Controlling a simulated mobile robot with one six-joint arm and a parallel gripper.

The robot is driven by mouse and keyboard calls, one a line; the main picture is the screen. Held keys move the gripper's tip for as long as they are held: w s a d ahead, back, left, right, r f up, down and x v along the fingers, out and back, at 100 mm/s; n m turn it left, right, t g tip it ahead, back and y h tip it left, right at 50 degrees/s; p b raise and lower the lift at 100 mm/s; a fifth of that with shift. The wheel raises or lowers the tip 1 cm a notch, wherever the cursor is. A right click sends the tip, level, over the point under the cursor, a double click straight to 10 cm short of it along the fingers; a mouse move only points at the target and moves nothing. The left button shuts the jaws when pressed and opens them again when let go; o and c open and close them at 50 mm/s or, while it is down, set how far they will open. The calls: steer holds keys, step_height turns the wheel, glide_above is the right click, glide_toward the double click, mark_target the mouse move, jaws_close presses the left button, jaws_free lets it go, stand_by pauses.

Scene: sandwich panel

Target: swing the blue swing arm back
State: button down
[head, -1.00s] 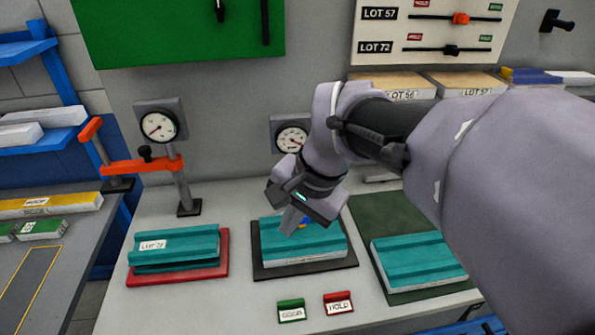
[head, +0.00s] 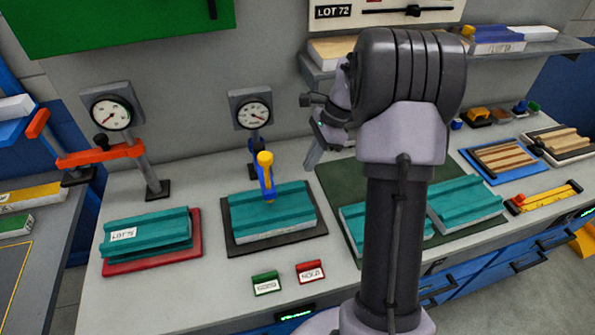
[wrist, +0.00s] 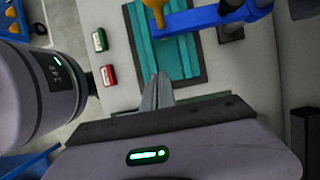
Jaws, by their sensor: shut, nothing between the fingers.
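The blue swing arm (head: 268,188) stands on a post behind the middle stand and reaches forward over the teal panel (head: 240,218) on the dark mat (head: 234,248). It has a yellow knob (head: 265,158) and a yellow tip at the panel. In the wrist view the blue swing arm (wrist: 200,17) crosses the top, over the teal panel (wrist: 185,62). My gripper (head: 311,163) is to the right of the swing arm, apart from it. Its fingers (wrist: 159,78) are together and empty in the wrist view.
An orange swing arm (head: 105,154) stands at the left, near a teal panel on a red tray (head: 150,262). A round gauge (head: 253,115) is behind the blue arm. Green (head: 266,283) and red (head: 310,272) tags lie in front. A green mat with teal panels (head: 466,203) lies right.

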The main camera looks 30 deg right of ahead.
steer(key=w+a+f+b, duration=0.2)
steer(key=a+f+b, duration=0.1)
steer(key=a+f, duration=0.3)
steer(key=shift+b+x, duration=0.3)
steer(key=shift+x, duration=0.65)
steer(key=shift+s, duration=0.1)
steer(key=shift+a, duration=0.15)
